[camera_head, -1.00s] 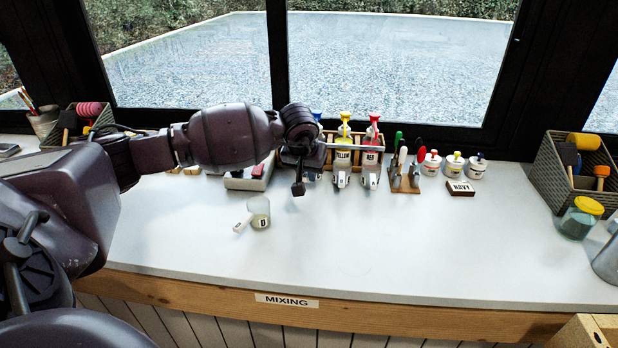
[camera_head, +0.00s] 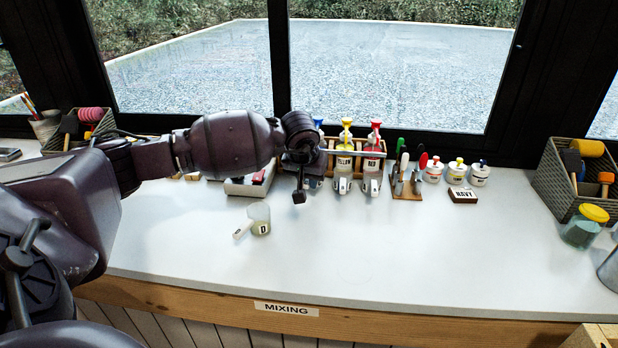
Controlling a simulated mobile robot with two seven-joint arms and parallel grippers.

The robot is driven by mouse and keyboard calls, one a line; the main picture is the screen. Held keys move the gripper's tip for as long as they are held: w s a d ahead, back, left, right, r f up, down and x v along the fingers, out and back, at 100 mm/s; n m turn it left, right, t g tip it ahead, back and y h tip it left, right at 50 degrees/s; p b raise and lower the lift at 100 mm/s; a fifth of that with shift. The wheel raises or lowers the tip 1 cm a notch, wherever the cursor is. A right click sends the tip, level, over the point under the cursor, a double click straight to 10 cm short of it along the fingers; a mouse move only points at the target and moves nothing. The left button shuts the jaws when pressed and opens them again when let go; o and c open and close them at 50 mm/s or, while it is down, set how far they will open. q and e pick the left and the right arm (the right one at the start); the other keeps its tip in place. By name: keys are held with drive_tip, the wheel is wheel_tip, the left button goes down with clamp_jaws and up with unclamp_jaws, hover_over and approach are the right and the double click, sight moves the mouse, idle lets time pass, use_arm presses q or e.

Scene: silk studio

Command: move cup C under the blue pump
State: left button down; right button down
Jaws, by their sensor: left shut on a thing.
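The blue pump (camera_head: 318,124) stands at the left end of the pump row at the back of the table, mostly hidden behind my left wrist. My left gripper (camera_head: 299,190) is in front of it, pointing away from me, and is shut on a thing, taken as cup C. The wrist and fingers hide this cup, and I cannot read its letter. How it sits relative to the spout cannot be told. My right gripper is not in view.
A cup marked D (camera_head: 260,220) with a small tag stands nearer on the white table (camera_head: 400,250). Yellow (camera_head: 345,150) and red (camera_head: 375,150) pumps stand right of the blue one. A tool stand (camera_head: 407,187) and paint jars (camera_head: 456,172) follow. The middle front is clear.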

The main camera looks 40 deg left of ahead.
use_arm(q)
drive_tip(key=shift+f, duration=0.3)
drive_tip(key=c, duration=1)
unclamp_jaws()
drive_tip(key=shift+s+r, duration=0.1)
drive_tip(key=shift+r, duration=0.25)
drive_tip(key=p+v, duration=0.1)
drive_tip(key=v, duration=0.9)
drive_tip(key=shift+r, duration=0.1)
